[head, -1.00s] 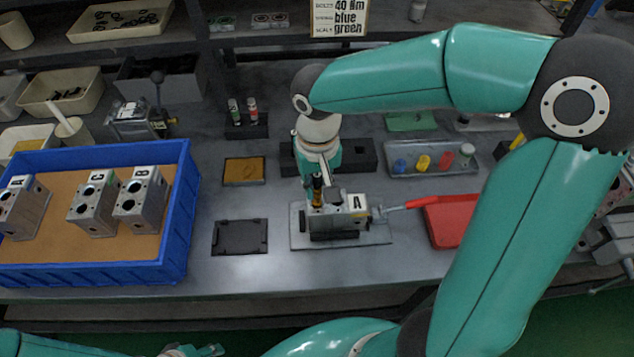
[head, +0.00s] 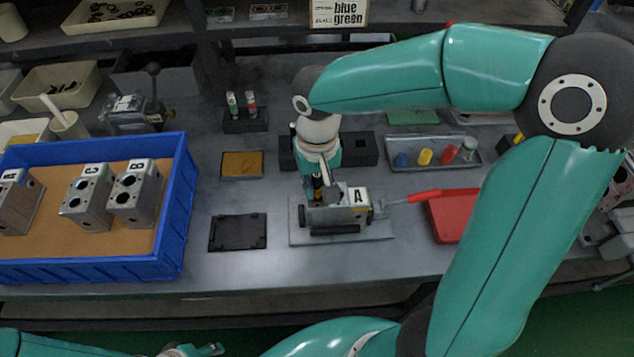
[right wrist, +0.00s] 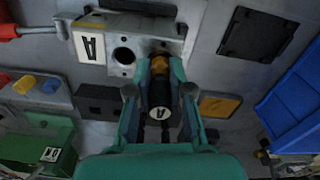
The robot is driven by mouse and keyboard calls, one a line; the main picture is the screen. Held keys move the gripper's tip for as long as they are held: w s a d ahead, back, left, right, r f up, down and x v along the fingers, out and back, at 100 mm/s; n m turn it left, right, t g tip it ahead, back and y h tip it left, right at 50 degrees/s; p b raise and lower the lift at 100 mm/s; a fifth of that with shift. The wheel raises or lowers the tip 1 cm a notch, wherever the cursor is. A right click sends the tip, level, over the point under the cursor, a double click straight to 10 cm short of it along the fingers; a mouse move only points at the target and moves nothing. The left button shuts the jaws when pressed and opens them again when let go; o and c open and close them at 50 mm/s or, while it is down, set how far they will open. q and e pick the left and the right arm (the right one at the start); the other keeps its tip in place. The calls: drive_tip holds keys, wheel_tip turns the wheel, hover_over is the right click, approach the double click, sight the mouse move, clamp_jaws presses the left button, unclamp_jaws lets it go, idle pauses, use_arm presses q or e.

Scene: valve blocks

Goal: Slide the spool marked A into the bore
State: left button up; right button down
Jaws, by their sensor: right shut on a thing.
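The valve block marked A (head: 352,212) sits on a grey plate (head: 380,231) at the middle of the bench. My right gripper (head: 318,190) is over its left part, pointing down. In the right wrist view its fingers (right wrist: 159,88) are shut on the spool marked A (right wrist: 158,97), a dark cylinder with a white A label on its end and a brass-coloured part at the block. The spool lines up with one bore; how deep it sits is hidden. An open bore (right wrist: 124,55) shows beside it. A bit of my left gripper (head: 205,350) shows at the bottom edge; its jaws are unclear.
A blue crate (head: 178,205) at the left holds several marked blocks. A red-handled tool (head: 410,196) lies close to the right of block A, by a red tray (head: 452,215). A black tray (head: 238,232) lies to the left. A grey tray (head: 430,153) holds coloured pieces behind.

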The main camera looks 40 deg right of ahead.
drive_tip(key=shift+f+b, duration=0.55)
drive_tip(key=shift+f, duration=0.15)
drive_tip(key=c, duration=1)
unclamp_jaws()
wheel_tip(320, 180, up, 12)
drive_tip(key=shift+f, duration=0.1)
